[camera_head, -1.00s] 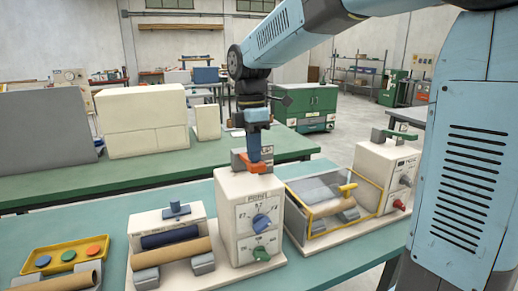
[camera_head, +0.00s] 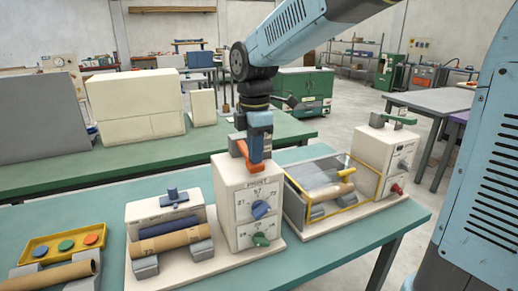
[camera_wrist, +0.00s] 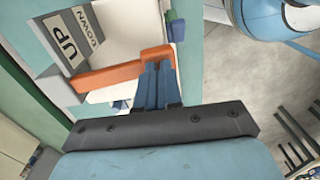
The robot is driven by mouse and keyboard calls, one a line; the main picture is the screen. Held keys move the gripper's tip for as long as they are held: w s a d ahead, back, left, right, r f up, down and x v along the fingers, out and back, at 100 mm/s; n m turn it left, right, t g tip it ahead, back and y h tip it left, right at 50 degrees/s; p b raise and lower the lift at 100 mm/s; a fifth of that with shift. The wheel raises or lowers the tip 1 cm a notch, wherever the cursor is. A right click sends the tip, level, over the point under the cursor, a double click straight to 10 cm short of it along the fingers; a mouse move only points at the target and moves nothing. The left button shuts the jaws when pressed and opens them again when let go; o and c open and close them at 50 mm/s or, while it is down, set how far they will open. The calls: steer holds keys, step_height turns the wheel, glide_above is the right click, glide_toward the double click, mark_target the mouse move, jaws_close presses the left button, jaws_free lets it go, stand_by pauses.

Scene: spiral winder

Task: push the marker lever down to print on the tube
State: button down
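The orange marker lever (camera_head: 244,155) is on top of the white box with dials (camera_head: 246,190). In the head view it slopes down to the right. In the wrist view the lever (camera_wrist: 115,72) lies across a box top with an UP and DOWN label (camera_wrist: 75,38). My gripper (camera_head: 257,158) is over the lever's right end. Its blue fingers (camera_wrist: 158,65) are close together at that end and seem to touch it, hiding part of it. The brown tube (camera_head: 170,240) rests on grey supports left of the box and bears small dark marks.
A clear-covered unit with a yellow frame (camera_head: 322,228) stands right of the box, beside a white box with a green handle (camera_head: 384,165). A yellow tray of coloured discs (camera_head: 63,247) and another tube (camera_head: 48,277) are at left. The front bench edge is bare.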

steer(key=shift+s, duration=0.2)
step_height(320, 180, up, 14)
steer(key=s, duration=0.1)
steer(key=shift+s+d+f, duration=0.15)
steer(key=shift+s+d, duration=0.05)
steer(key=shift+d, duration=0.15)
steer(key=shift+d, duration=0.1)
stand_by(0.4)
steer(key=s+d+f+m+t, duration=0.3)
steer(key=s+d+f+m, duration=0.2)
steer(key=d+m, duration=0.5)
steer(key=s+d+f+m+t, duration=0.2)
steer(key=s+d+f+m, duration=0.3)
steer(key=s+d+m, duration=0.3)
steer(key=d+m, duration=0.2)
steer(key=m, duration=0.2)
steer(key=shift+s+d+f+t, duration=0.15)
steer(key=shift+f+t, duration=0.15)
steer(key=shift+t, duration=0.1)
